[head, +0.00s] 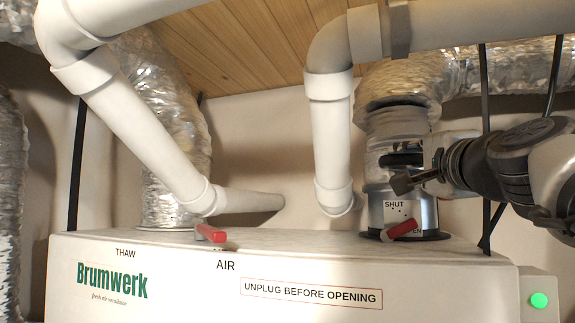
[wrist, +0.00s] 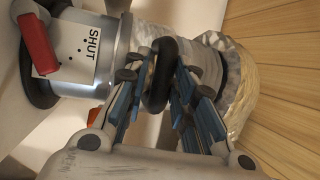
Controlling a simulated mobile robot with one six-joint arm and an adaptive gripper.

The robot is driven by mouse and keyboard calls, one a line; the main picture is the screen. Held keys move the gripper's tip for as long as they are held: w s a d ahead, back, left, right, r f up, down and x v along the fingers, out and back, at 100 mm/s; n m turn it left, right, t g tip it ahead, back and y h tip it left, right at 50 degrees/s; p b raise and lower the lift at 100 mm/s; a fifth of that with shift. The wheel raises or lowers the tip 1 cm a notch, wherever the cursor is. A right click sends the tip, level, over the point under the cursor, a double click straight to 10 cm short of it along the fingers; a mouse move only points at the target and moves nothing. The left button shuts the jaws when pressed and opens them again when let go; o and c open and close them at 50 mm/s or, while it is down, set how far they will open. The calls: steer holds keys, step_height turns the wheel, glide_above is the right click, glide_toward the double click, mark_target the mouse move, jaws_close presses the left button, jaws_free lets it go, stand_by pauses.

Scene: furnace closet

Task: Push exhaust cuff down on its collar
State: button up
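The exhaust cuff (head: 378,165) is a pale grey sleeve at the lower end of the right-hand foil duct; it also shows in the wrist view (wrist: 206,66). It meets the top of the shiny metal collar (head: 429,212), which stands on the ventilator box and also shows in the wrist view (wrist: 122,38). How far the cuff overlaps the collar cannot be told. A black loop handle (wrist: 160,76) sticks out from the cuff's side. My gripper (head: 404,172) comes from the right, its fingers closed on either side of this loop.
A red lever (head: 403,228) and a "SHUT" label sit on the collar. The white ventilator box (head: 180,265) lies below, with another red lever (head: 211,233). A white pipe (head: 330,140) stands close left of the cuff. A black strap (head: 485,140) hangs near my arm.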

steer(key=o, duration=0.4)
steer(key=shift+s+f, duration=0.1)
steer(key=shift+f, duration=0.05)
steer(key=shift+r, duration=0.2)
